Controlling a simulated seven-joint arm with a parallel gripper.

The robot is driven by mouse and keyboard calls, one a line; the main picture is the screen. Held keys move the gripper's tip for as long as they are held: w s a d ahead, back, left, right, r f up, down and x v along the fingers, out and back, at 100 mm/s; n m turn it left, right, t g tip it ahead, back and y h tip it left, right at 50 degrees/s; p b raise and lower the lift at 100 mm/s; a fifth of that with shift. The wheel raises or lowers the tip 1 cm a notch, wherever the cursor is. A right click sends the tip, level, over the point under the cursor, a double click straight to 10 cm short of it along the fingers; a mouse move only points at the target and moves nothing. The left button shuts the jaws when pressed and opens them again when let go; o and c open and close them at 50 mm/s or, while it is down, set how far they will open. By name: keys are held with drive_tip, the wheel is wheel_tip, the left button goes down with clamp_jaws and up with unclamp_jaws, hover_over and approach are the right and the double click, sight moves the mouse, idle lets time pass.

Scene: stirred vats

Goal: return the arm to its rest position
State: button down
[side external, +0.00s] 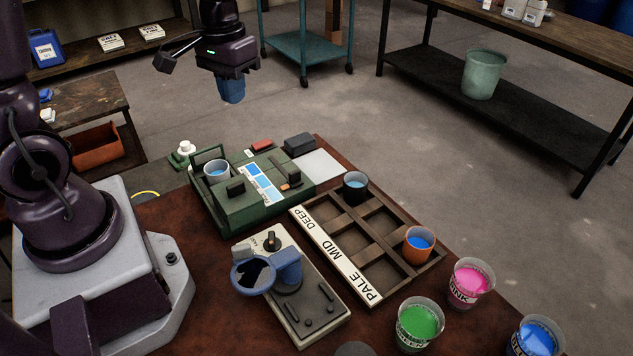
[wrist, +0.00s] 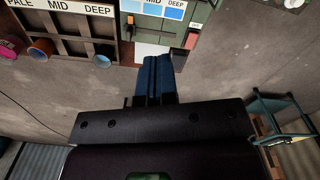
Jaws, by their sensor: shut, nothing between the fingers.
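My gripper (side external: 232,90) hangs in the air at the top of the side view, past the far edge of the work table. Its blue fingers are together with nothing between them. In the wrist view my gripper (wrist: 158,75) shows the same shut blue fingers, pointing up the picture. They are well apart from everything on the table. The arm between my gripper and the base is mostly out of frame.
Below stand a green machine (side external: 225,212) holding a pale cup (side external: 216,175), and a compartment tray (side external: 383,272) with a black cup (side external: 355,192) and an orange cup (side external: 418,252). A stirrer unit (side external: 318,325) and dye cups are nearer. A teal cart (side external: 304,42) stands behind.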

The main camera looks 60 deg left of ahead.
drive_tip(key=s+d+r+m+t, duration=0.4)
drive_tip(key=s+d+r, duration=0.5)
drive_tip(key=r, duration=0.3)
drive_tip(key=shift+s+d+t, duration=0.3)
drive_tip(key=shift+d+t, duration=0.25)
drive_tip(key=shift+t, duration=0.15)
drive_tip(key=w+a+f+g, duration=0.2)
drive_tip(key=w+a+f, duration=0.5)
drive_tip(key=w+a, duration=0.3)
drive_tip(key=w+a+f+g, duration=0.3)
drive_tip(key=w+a+f, duration=0.5)
drive_tip(key=w+a, duration=0.1)
drive_tip(key=shift+w+a+f+g, duration=0.3)
drive_tip(key=shift+w+a, duration=0.1)
drive_tip(key=shift+a, duration=0.1)
